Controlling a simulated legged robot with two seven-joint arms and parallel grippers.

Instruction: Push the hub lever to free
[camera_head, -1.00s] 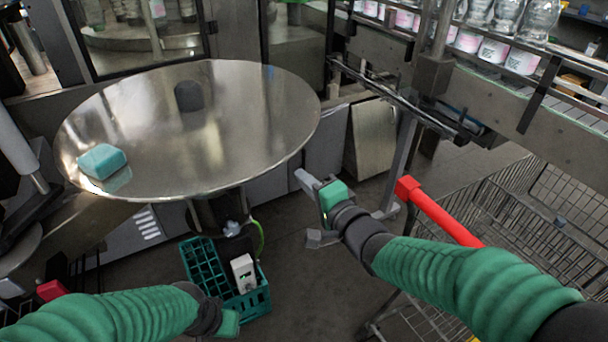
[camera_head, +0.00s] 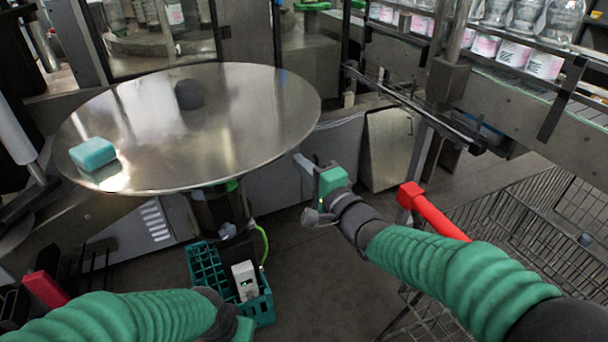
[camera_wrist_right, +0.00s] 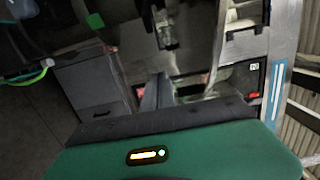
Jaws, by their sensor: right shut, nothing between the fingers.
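The polished round disc (camera_head: 200,140) is at the left of the head view, with a short dark cylinder (camera_head: 189,95) standing on it towards the back. Beneath it is a dark column (camera_head: 217,208) with a green part near its top. I cannot pick out a hub lever for certain. My right gripper (camera_head: 301,161) is shut and empty, just right of the disc's near right edge, seemingly apart from it. Its fingers also show in the right wrist view (camera_wrist_right: 157,93). My left gripper (camera_head: 242,328) is at the bottom edge, its fingers hidden.
A teal block (camera_head: 92,153) lies on the disc's left. A green crate (camera_head: 262,308) holding a white box (camera_head: 245,280) stands on the floor below. A wire cart (camera_head: 500,215) with a red handle (camera_head: 430,210) is at the right. A conveyor with jars runs behind.

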